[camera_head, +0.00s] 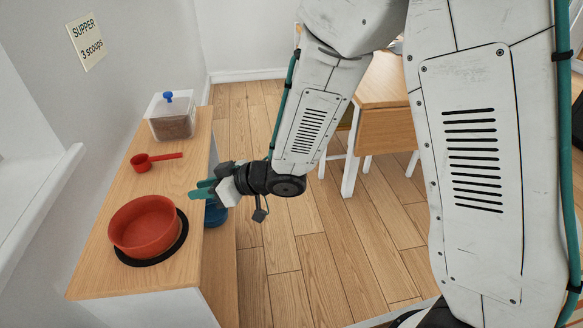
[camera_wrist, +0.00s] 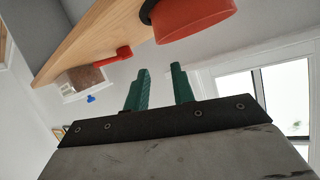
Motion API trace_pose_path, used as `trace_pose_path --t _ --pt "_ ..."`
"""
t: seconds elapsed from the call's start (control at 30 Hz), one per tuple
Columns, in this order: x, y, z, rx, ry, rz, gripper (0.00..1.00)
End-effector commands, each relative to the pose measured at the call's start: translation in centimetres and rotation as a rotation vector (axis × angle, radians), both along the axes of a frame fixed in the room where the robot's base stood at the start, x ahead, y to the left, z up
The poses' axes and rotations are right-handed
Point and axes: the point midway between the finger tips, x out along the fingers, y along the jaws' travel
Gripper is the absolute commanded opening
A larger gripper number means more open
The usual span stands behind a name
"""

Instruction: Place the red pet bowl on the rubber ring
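The red pet bowl (camera_head: 145,228) stands upright on the wooden counter top, over the black rubber ring (camera_head: 150,259). The ring shows as a dark rim under the bowl's right and near sides; its far left part is hidden. In the wrist view the bowl (camera_wrist: 195,18) is at the top, with a bit of the dark ring (camera_wrist: 147,12) at its base. My gripper (camera_head: 199,190) is to the right of and beyond the bowl, near the counter's right edge, apart from the bowl. Its two green fingers (camera_wrist: 158,88) are spread with nothing between them.
A red scoop (camera_head: 155,160) and a clear food bin with a blue knob (camera_head: 171,118) stand farther back on the counter (camera_head: 95,273). A wooden table (camera_head: 375,130) stands beyond my arm. The floor between is clear.

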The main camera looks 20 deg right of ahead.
Motion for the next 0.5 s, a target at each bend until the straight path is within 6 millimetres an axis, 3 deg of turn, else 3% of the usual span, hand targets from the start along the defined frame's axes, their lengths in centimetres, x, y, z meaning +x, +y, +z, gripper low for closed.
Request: trace_pose_path --t 0.17,0.27,0.37,0.4,0.5 --pt "0.5 -0.6 0.4 -0.020 -0.010 -0.025 0.25" --pt "2.2 -2.9 1.8 -0.092 -0.038 -0.113 0.25" --pt "4.2 -7.7 4.2 -0.218 -0.056 -0.270 0.25" --pt "4.8 -10.1 5.3 -0.275 -0.053 -0.345 0.25" --pt "4.7 -16.5 8.0 -0.411 -0.010 -0.529 0.25"
